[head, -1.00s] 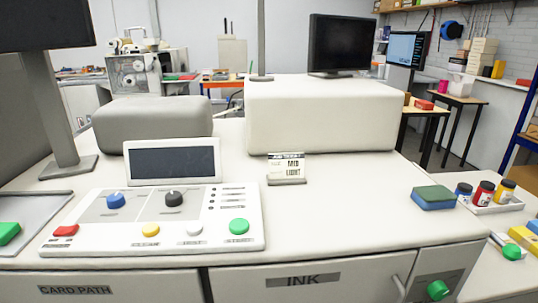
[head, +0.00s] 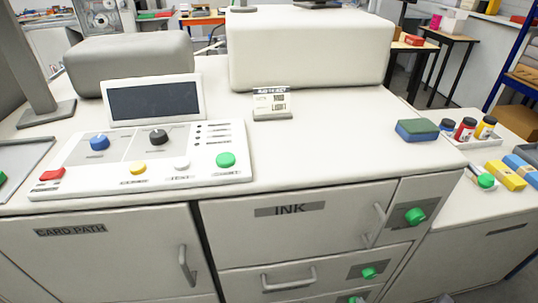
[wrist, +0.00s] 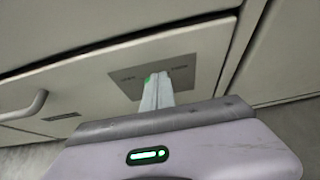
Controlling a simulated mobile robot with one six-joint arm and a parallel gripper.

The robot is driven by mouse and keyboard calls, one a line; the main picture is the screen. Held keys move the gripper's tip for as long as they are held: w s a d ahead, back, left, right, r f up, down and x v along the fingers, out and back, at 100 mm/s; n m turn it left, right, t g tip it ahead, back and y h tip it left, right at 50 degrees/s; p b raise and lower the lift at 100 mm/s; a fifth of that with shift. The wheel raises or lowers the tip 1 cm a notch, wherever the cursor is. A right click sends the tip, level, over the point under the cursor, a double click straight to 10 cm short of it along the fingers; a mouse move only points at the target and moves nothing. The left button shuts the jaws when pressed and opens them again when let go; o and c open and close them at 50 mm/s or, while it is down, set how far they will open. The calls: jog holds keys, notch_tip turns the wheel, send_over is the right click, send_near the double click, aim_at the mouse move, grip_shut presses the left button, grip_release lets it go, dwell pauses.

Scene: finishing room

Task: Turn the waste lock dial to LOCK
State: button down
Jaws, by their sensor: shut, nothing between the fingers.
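In the wrist view my gripper (wrist: 157,92) is shut and empty. The plate's lettering is too small to read. In the head view, green dials sit on the cabinet front: an upper one (head: 415,216), a middle one (head: 369,273) and one cut off at the bottom edge (head: 355,300). I cannot tell which is the waste lock dial. My gripper is not clearly visible there.
A drawer handle (wrist: 25,107) is left of the plate in the wrist view. In the head view, the INK door (head: 300,225) has an upright handle (head: 376,224), and a drawer handle (head: 289,280) is below it. The control panel (head: 125,178) lies on the worktop.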

jog(key=shift+d, duration=0.2)
dwell(0.4)
jog(key=shift+d+r, duration=0.15)
jog(key=shift+r, duration=0.2)
jog(key=s, duration=0.6)
jog(key=shift+d+p, duration=0.2)
jog(key=shift+p, duration=0.25)
